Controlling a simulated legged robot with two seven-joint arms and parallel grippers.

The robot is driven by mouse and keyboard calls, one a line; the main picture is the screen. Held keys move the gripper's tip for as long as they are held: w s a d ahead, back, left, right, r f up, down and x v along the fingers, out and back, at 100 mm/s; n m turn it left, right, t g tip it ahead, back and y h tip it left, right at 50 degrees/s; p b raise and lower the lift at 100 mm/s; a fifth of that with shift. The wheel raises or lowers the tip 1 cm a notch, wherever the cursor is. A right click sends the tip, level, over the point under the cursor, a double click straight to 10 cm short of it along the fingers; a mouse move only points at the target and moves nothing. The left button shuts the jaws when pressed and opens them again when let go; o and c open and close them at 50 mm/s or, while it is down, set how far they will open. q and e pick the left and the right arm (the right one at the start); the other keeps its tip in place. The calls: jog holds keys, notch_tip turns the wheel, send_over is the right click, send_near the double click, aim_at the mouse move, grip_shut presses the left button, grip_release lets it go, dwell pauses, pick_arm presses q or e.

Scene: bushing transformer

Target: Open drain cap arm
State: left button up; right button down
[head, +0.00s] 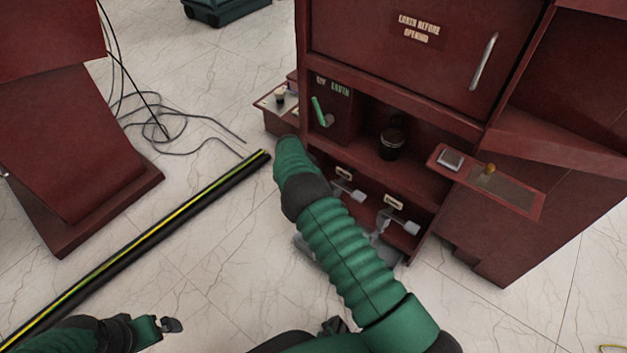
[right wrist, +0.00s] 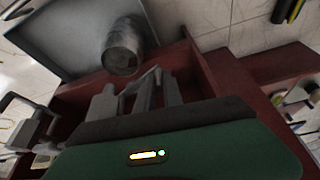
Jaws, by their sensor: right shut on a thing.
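Two grey drain fittings with lever arms sit low on the dark red cabinet, a left one (head: 345,190) and a right one (head: 400,222), each below a small label. In the right wrist view my right gripper (right wrist: 140,92) has its fingers around a thin grey drain cap arm (right wrist: 147,82), partly hidden between them. A grey metal cylinder (right wrist: 123,47) is just beyond it. The other drain fitting (right wrist: 30,128) shows at the left edge. In the head view my own green arm hides the right gripper. My left gripper (head: 172,324) is low at the left, away from the cabinet; its opening is unclear.
A grey tray (right wrist: 75,35) lies below the fittings. A dark can (head: 391,142) stands on the cabinet shelf (head: 370,165), near a green lever (head: 321,110). A black and yellow pole (head: 150,245) and loose cables (head: 165,130) lie on the floor at left.

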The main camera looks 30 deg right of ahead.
jog(key=c, duration=1.5)
grip_release()
jog(key=shift+o, duration=0.2)
jog(key=p+v, duration=0.9)
jog(key=v, duration=0.7)
jog(key=shift+a+r, duration=0.25)
jog(key=shift+r, duration=0.05)
